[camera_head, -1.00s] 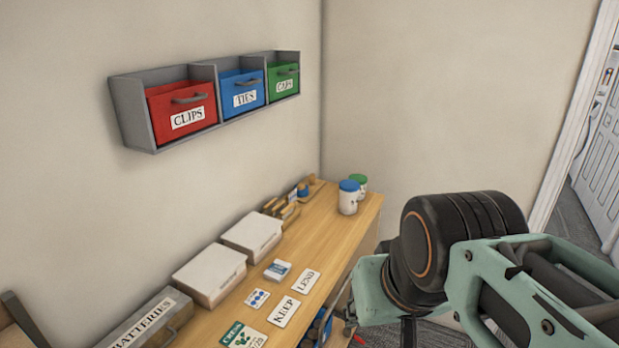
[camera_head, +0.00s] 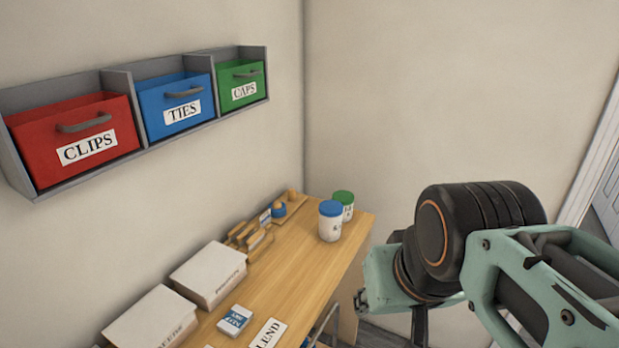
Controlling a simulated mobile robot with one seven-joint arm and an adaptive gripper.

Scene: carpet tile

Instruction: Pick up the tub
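Two white tubs stand upright at the far end of the wooden bench. One tub (camera_head: 331,228) has a blue lid and stands nearer to me. The other tub (camera_head: 348,209) has a green lid and stands just behind it, partly hidden by it. Both carry dark lettering too small to read. My arm fills the right side of the head view, to the right of the tubs and apart from them. My gripper's fingertips cannot be made out clearly, so its opening does not show.
A wall rack (camera_head: 151,147) holds red CLIPS, blue TIES and green CAPS bins. White boxes (camera_head: 209,274), a wooden rack (camera_head: 250,238), a small blue-and-white box (camera_head: 235,320) and a LEND card (camera_head: 267,336) are on the bench (camera_head: 300,262). Bare bench surrounds the tubs' near side.

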